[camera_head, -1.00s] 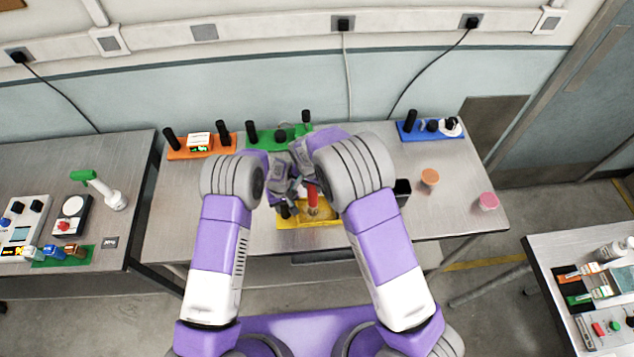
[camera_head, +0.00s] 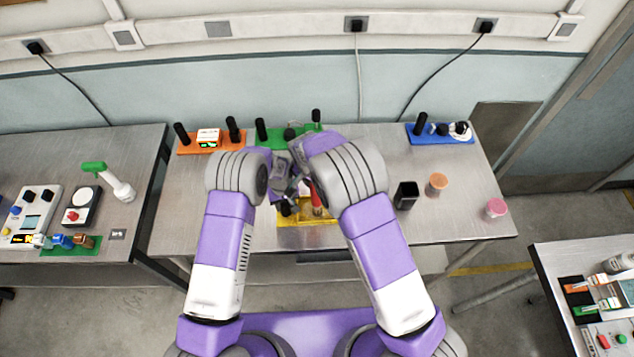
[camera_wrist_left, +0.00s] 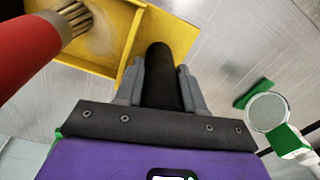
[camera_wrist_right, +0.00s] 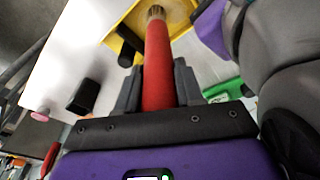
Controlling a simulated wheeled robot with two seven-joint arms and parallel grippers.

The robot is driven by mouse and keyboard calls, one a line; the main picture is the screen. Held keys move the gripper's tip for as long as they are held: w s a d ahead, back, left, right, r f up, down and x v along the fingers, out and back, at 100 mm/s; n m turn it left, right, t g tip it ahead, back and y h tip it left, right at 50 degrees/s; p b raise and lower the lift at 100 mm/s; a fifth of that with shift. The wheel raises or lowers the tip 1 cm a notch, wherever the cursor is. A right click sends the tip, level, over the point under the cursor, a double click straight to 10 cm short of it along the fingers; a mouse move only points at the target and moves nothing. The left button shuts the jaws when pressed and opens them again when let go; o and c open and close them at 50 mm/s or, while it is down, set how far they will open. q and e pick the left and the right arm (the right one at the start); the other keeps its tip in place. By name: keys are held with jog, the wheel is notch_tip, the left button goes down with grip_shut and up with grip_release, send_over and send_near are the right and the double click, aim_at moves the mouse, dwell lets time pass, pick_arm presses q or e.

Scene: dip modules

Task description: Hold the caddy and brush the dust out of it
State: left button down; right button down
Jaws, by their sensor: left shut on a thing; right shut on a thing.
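The yellow caddy (camera_head: 292,218) is at the near middle of the table, partly covered by my arms. It has a black upright handle (camera_wrist_left: 161,62). My left gripper (camera_wrist_left: 160,80) is shut on this handle. My right gripper (camera_wrist_right: 157,82) is shut on the red handle of the brush (camera_wrist_right: 157,55). The brush's tan bristles (camera_wrist_left: 76,18) are down inside the caddy, at a pale brownish dust patch (camera_wrist_left: 101,38) on its floor. In the head view, both hands are close together over the caddy, and the fingertips are mostly hidden.
A black cup (camera_head: 406,196), an orange jar (camera_head: 437,184) and a pink jar (camera_head: 495,208) stand to the right. Orange (camera_head: 186,148), green (camera_head: 280,139) and blue (camera_head: 455,138) holders line the back. Side tables stand left and right.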

jog(key=shift+d+r, duration=0.5)
jog(key=shift+d, duration=3)
jog(key=shift+y, duration=0.3)
jog(key=shift+s+a+r, duration=0.1)
jog(key=shift+s+a, duration=0.15)
jog(key=shift+a, duration=0.75)
jog(key=shift+s+a, duration=0.25)
jog(key=shift+a, duration=0.8)
jog(key=shift+s+a+r, duration=0.1)
jog(key=shift+s+a, duration=0.15)
jog(key=shift+a, duration=0.75)
jog(key=shift+d, duration=3.35)
jog(key=shift+w+a+f, duration=0.2)
jog(key=shift+a+f, duration=0.05)
jog(key=shift+a, duration=0.6)
jog(key=shift+w+a+f, duration=0.2)
jog(key=shift+a, duration=0.6)
jog(key=shift+w+a+f, duration=0.2)
jog(key=shift+a+f, duration=0.05)
jog(key=shift+a, duration=0.6)
